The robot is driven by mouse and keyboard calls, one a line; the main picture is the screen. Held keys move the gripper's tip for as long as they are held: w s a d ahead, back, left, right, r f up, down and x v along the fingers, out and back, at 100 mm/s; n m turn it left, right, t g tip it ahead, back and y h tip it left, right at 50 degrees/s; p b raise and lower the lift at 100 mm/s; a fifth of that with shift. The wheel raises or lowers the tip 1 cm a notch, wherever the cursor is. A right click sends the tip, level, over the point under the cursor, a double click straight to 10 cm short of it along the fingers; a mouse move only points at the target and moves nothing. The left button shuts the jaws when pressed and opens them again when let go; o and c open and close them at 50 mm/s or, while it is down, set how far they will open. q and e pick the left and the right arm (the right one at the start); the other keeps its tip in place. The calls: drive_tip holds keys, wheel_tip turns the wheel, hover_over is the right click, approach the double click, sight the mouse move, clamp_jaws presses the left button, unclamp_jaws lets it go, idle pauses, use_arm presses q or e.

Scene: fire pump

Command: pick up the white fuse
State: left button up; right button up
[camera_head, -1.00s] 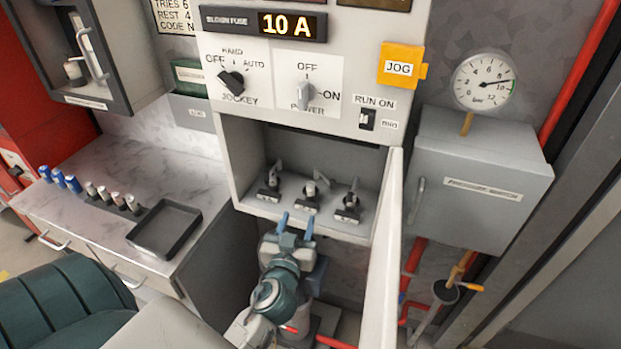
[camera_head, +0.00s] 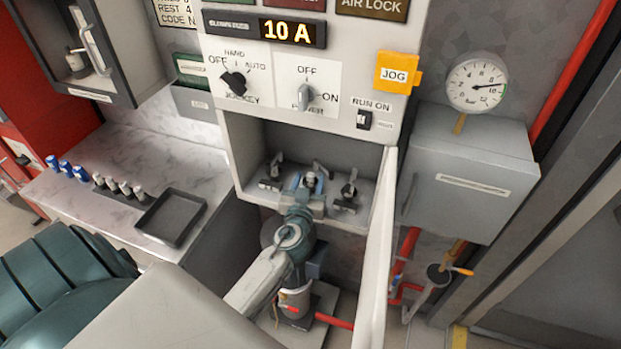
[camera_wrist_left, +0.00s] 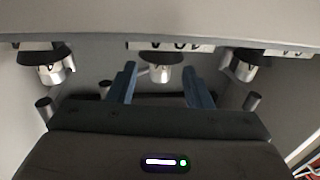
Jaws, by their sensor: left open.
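Three fuse holders stand in the open box under the panel, a left one (camera_head: 271,172), a middle one (camera_head: 312,178) and a right one (camera_head: 348,190). In the left wrist view, the middle one carries a pale silver-white cylinder (camera_wrist_left: 160,73). I cannot tell for certain which fuse is the white one. My left gripper (camera_head: 310,183) is inside the box, open, with its blue fingers on either side of the middle holder. It also shows in the left wrist view (camera_wrist_left: 159,69), the cylinder between the fingers with gaps at both sides. My right gripper is out of view.
The box's open door (camera_head: 383,255) stands close to the right of my left arm. On the counter at left are blue cylinders (camera_head: 66,169), several pale grey cylinders (camera_head: 118,188) and a dark empty tray (camera_head: 171,218). The display (camera_head: 288,32) reads 10 A.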

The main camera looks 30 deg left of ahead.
use_arm(q)
drive_tip(key=shift+s, duration=0.1)
drive_tip(key=c, duration=0.3)
clamp_jaws()
drive_tip(key=shift+r, duration=0.1)
drive_tip(key=shift+r, duration=0.4)
wheel_tip(320, 180, up, 3)
drive_tip(key=shift+d+f, duration=0.1)
drive_tip(key=s+a+r+b+v, duration=0.1)
drive_tip(key=b+v, duration=0.5)
drive_tip(key=v, duration=0.9)
drive_tip(key=shift+s+a, duration=0.35)
drive_tip(key=shift+a, duration=0.25)
